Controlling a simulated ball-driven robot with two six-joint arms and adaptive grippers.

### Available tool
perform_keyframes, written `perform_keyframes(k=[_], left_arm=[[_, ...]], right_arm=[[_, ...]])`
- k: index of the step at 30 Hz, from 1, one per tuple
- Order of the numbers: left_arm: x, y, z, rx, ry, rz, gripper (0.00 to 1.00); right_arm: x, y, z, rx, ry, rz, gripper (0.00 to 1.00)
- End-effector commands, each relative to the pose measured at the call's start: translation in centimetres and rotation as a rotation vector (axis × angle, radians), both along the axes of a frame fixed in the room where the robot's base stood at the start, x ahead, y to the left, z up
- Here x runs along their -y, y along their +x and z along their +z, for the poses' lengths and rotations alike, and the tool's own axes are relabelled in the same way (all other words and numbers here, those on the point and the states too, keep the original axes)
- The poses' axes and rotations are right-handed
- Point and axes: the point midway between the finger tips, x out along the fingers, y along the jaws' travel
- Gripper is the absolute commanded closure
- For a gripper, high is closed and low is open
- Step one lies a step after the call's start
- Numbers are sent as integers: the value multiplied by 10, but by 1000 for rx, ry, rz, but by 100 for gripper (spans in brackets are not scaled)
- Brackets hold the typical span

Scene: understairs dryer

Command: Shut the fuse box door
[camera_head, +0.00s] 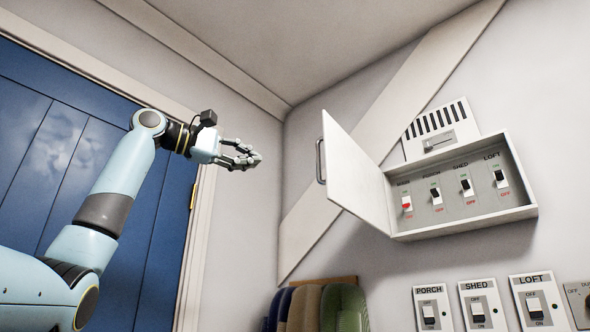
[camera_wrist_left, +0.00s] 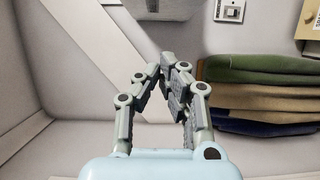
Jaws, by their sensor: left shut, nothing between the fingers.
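The fuse box (camera_head: 520,213) is on the wall at the right of the head view. Its white door (camera_head: 352,178) stands open, swung out to the left on its left edge, with a dark handle (camera_head: 320,161) at its free edge. Inside are several switches; the leftmost is red (camera_head: 407,206), the others dark. My left gripper (camera_head: 256,157) is left of the door handle, apart from it, shut and empty. In the wrist view the left gripper (camera_wrist_left: 165,68) shows with its fingers close together and nothing between them. My right gripper is in neither view.
A vented panel (camera_head: 440,130) is on the wall behind the box. Switches labelled porch (camera_head: 427,309), shed (camera_head: 478,306) and loft (camera_head: 535,303) sit below. A blue door (camera_head: 60,140) is at left.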

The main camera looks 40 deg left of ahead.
Motion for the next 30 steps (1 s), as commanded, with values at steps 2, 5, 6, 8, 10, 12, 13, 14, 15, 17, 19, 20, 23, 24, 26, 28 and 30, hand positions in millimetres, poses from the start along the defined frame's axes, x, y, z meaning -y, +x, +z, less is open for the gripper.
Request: perform_keyframes(k=[2, 5, 6, 8, 10, 12, 13, 14, 15, 17, 19, 20, 23, 24, 26, 28, 30], left_arm=[[3, 2, 5, 7, -1, -2, 100], [8, 14, 5, 6, -2, -5, 100], [11, 20, 5, 6, -2, -5, 100], [16, 31, 6, 4, -2, -6, 100], [22, 45, 6, 4, -3, -6, 100], [29, 60, 6, 4, -3, -6, 100], [31, 66, 6, 4, -3, -6, 100], [34, 71, 6, 4, -3, -6, 100], [37, 79, 7, 4, -3, -6, 100], [42, 90, 6, 5, -4, -6, 100], [53, 89, 5, 8, 3, -4, 100], [57, 88, 4, 7, 2, -4, 100], [69, 86, 3, 6, 2, -3, 100], [73, 85, 3, 7, 1, -3, 100], [77, 84, 3, 7, 0, -2, 100], [79, 84, 2, 6, -1, -1, 100], [80, 83, 2, 6, -1, -1, 100]], right_arm=[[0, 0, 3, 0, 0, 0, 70], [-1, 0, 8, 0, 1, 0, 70], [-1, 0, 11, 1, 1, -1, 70], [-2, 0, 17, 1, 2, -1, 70], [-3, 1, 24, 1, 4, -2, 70], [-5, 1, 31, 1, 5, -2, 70], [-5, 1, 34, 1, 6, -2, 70], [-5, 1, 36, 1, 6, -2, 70], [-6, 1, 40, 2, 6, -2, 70], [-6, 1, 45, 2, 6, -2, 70], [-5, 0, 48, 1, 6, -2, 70], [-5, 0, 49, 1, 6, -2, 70], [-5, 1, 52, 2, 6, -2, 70], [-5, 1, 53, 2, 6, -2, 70], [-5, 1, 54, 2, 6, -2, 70], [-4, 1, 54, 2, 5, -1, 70], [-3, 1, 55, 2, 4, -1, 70]])
